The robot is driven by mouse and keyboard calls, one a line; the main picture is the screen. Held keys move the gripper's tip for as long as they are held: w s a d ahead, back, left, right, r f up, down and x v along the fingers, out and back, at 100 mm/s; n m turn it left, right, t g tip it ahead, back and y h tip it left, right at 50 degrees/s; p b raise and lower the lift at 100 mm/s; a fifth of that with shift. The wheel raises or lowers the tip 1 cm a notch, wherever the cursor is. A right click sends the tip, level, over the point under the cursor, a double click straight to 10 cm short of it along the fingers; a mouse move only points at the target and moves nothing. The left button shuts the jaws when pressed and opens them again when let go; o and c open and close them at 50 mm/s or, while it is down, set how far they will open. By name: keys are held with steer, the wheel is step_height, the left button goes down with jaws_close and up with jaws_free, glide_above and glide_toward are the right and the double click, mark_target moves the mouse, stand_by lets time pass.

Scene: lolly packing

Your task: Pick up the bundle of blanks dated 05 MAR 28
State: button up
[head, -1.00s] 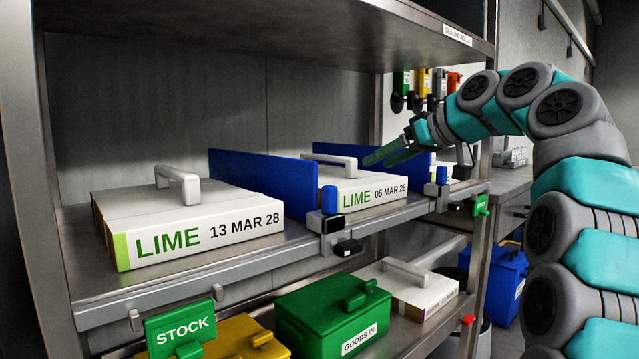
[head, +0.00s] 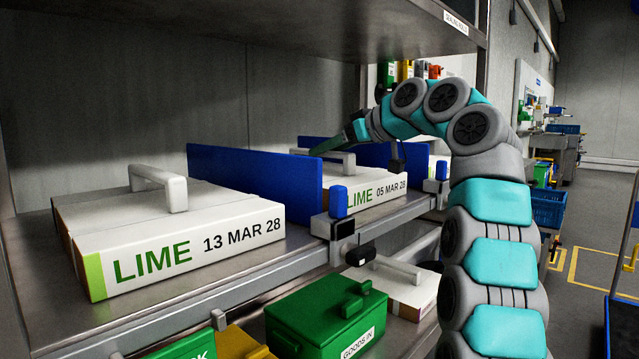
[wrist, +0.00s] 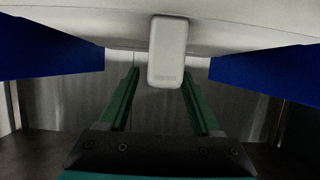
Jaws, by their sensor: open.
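The white bundle labelled LIME 05 MAR 28 (head: 378,191) lies on the upper shelf between blue dividers, its label facing front. Its light grey handle (head: 346,158) stands on top. My gripper (head: 322,148) is at the bundle's handle, its green fingers reaching over it from the right. In the wrist view the open fingers (wrist: 160,78) show on either side of the handle (wrist: 168,50), with a gap to each side. Whether the fingers reach low enough around the handle is hard to tell. A similar bundle dated 13 MAR 28 (head: 185,240) lies to the left.
A blue divider (head: 255,183) separates the two bundles; dividers flank the handle in the wrist view. A shelf board (head: 250,25) hangs above. Below stand a green GOODS IN box (head: 325,315) and another white bundle (head: 395,285). Open floor lies to the right.

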steer(key=shift+x, duration=0.85)
jaws_close()
stand_by(0.8)
